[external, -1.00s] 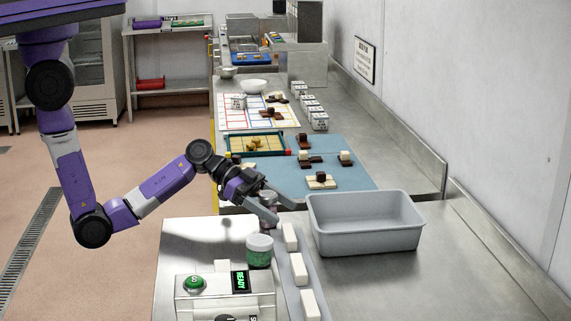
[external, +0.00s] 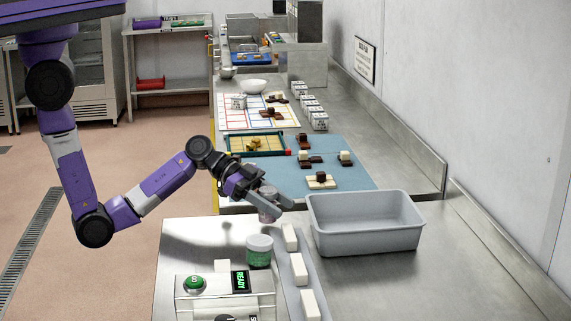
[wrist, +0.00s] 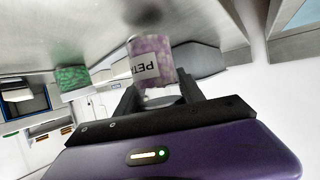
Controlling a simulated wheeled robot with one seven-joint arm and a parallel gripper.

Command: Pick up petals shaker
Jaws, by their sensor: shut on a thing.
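The petals shaker (wrist: 150,62) is a pinkish-purple jar with a white label reading "PET" in the wrist view. It sits between the fingers of my gripper (wrist: 160,92). In the external view the shaker (external: 268,211) is partly hidden by the fingers of my gripper (external: 268,198), which are shut on it. It is at the far edge of the near steel table; I cannot tell whether it touches the surface.
A green shaker with a pale lid (external: 259,252) stands close by, nearer the camera. White blocks (external: 298,268) lie on a grey strip to the right. A grey bin (external: 365,238) is at the right. A control box (external: 222,292) stands in front.

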